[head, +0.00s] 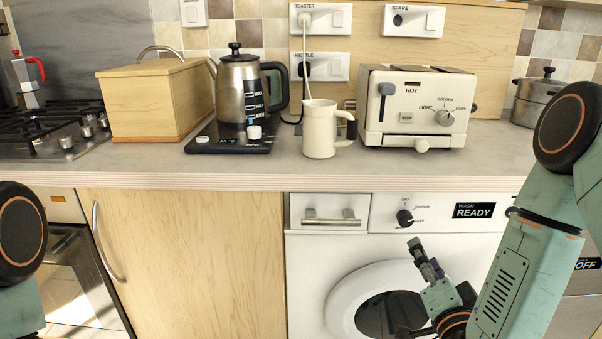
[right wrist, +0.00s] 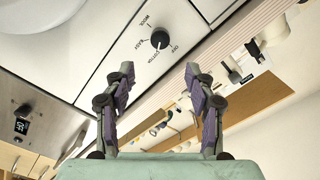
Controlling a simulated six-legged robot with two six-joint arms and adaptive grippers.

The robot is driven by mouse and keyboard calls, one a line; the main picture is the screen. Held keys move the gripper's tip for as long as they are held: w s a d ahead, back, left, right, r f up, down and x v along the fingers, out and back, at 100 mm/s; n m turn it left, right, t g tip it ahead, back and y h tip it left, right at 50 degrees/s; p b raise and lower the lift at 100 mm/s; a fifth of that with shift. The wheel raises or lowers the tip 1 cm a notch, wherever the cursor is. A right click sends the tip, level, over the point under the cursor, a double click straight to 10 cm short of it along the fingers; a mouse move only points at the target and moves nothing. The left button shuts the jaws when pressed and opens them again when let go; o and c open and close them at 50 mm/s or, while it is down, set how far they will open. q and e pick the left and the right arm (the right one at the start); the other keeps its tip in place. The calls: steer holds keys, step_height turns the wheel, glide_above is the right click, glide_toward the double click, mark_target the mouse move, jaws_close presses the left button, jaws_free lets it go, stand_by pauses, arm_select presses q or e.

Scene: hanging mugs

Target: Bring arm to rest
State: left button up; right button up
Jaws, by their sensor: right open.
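My right gripper (head: 416,287) hangs in front of the washing machine (head: 330,262), below the counter's front edge and apart from the things on the counter. In the right wrist view its two fingers (right wrist: 160,72) stand apart with nothing between them. A cream mug (head: 319,130) with a dark-tipped handle stands upright on the counter (head: 240,170), between the kettle and the toaster. At the left edge of the head view only part of my left arm shows; its gripper is out of view.
A kettle (head: 240,85) on its dark base, a wooden box (head: 155,100), a toaster (head: 415,108) and a pot (head: 538,98) stand on the counter. A gas hob (head: 55,130) is at left. The washing machine's round door (head: 347,300) is close behind my right gripper.

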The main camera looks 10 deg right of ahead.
steer(key=s+a+f+n+g+y, duration=0.25)
steer(key=s+f+n+g, duration=0.2)
steer(key=f, duration=0.35)
steer(key=s+a+f+n+g+y, duration=0.25)
steer(key=s+a+f+g, duration=0.2)
steer(key=f, duration=0.45)
steer(key=s+a+f+n+g, duration=0.1)
steer(key=s+f+g, duration=0.1)
steer(key=s, duration=0.4)
steer(key=s+a+f+n+g+p, duration=0.1)
steer(key=s+n+g, duration=0.1)
steer(key=s, duration=0.5)
steer(key=s+a+f+n+g+p, duration=0.1)
steer(key=s+f+n+g, duration=0.1)
steer(key=s+g, duration=0.2)
steer(key=s, duration=0.2)
steer(key=shift+s+a+f+h, duration=0.3)
steer(key=shift+s+a, duration=0.1)
steer(key=shift+w, duration=0.1)
steer(key=c, duration=0.4)
steer(key=shift+o, duration=0.2)
steer(key=shift+d, duration=0.1)
